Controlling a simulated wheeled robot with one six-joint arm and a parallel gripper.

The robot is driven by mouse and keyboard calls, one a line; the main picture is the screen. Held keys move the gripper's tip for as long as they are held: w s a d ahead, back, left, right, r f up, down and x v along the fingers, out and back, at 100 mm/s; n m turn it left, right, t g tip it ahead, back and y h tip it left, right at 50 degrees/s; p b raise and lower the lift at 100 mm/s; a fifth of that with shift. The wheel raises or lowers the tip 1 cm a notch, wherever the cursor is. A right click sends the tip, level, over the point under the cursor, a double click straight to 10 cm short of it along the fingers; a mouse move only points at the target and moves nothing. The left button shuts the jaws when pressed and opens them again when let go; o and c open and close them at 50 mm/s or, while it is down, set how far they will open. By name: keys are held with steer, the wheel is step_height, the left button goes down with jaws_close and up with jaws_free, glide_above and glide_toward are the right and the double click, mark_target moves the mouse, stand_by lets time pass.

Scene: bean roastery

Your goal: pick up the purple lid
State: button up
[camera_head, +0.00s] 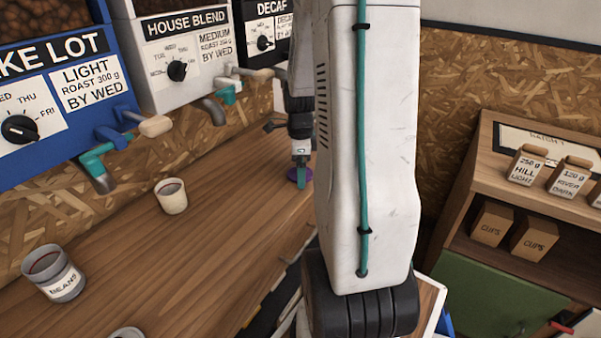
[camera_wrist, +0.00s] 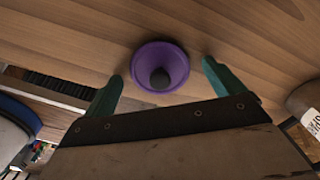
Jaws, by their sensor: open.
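The purple lid (camera_wrist: 177,57) lies on the wooden counter (camera_wrist: 60,28); it is round with a dark knob at its middle. In the wrist view it sits ahead of and between the two teal fingertips of my gripper (camera_wrist: 163,78). In the head view the lid (camera_head: 306,175) shows small near the counter's right edge, partly hidden behind my gripper (camera_head: 300,158). My white arm hides part of the counter's far end.
A cream cup (camera_head: 171,196) and a grey beans tin (camera_head: 55,274) stand on the counter to the left. Dispensers with spouts, such as the House Blend one (camera_head: 175,60), hang above it. A shelf (camera_head: 490,262) with bags and boxes stands at right.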

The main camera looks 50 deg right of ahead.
steer(key=c, duration=1)
steer(key=shift+c, duration=0.2)
steer(key=shift+r, duration=0.15)
